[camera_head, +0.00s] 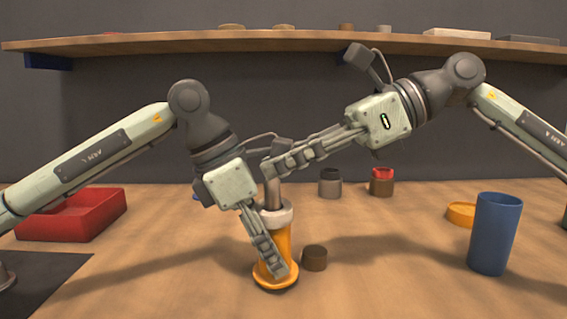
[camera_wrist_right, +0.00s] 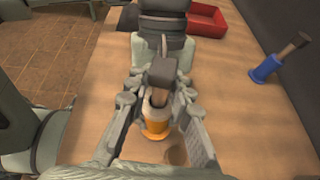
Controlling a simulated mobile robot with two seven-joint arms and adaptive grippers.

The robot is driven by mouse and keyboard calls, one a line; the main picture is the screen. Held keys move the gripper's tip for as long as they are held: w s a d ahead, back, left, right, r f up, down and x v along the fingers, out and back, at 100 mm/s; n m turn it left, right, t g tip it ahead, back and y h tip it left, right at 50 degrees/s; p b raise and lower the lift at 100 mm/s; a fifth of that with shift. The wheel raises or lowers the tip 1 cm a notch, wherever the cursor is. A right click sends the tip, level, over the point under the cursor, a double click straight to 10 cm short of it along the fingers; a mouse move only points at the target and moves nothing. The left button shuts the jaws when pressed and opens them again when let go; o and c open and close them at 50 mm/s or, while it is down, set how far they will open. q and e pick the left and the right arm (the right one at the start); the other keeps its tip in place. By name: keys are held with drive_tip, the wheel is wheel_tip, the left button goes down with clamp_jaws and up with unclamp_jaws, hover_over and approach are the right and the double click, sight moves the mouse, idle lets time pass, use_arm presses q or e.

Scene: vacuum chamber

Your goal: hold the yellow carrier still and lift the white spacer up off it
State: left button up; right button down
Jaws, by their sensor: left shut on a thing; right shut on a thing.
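The yellow carrier (camera_head: 284,240) stands upright on the table on its round flange. My left gripper (camera_head: 270,262) is shut on its body from the front left, low down near the flange. The white spacer (camera_head: 287,213) is a ring around the carrier's top, with no clear gap below it. A grey post (camera_head: 272,192) rises above the ring; I cannot tell whether it belongs to the spacer. My right gripper (camera_head: 268,172) is shut at the post's top. In the right wrist view, the post's dark block-shaped head (camera_wrist_right: 162,72) lies between its fingers, above the yellow carrier (camera_wrist_right: 155,128).
A brown round piece (camera_head: 314,258) stands close right of the carrier. A blue cup (camera_head: 492,235) and a yellow disc (camera_head: 461,213) are at the right. A red tray (camera_head: 70,222) is at the left. Small cylinders (camera_head: 330,186) stand behind. A shelf (camera_head: 200,43) runs along the back.

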sight(278, 207)
drive_tip(key=c, duration=1.3)
unclamp_jaws()
drive_tip(key=r, duration=0.2)
drive_tip(key=w+r, duration=0.1)
drive_tip(key=shift+d+r+t+y, duration=0.2)
drive_tip(key=shift+d+t+y, duration=0.05)
drive_tip(key=shift+t+y, duration=0.05)
drive_tip(key=shift+f, duration=0.15)
drive_tip(key=shift+s, duration=0.1)
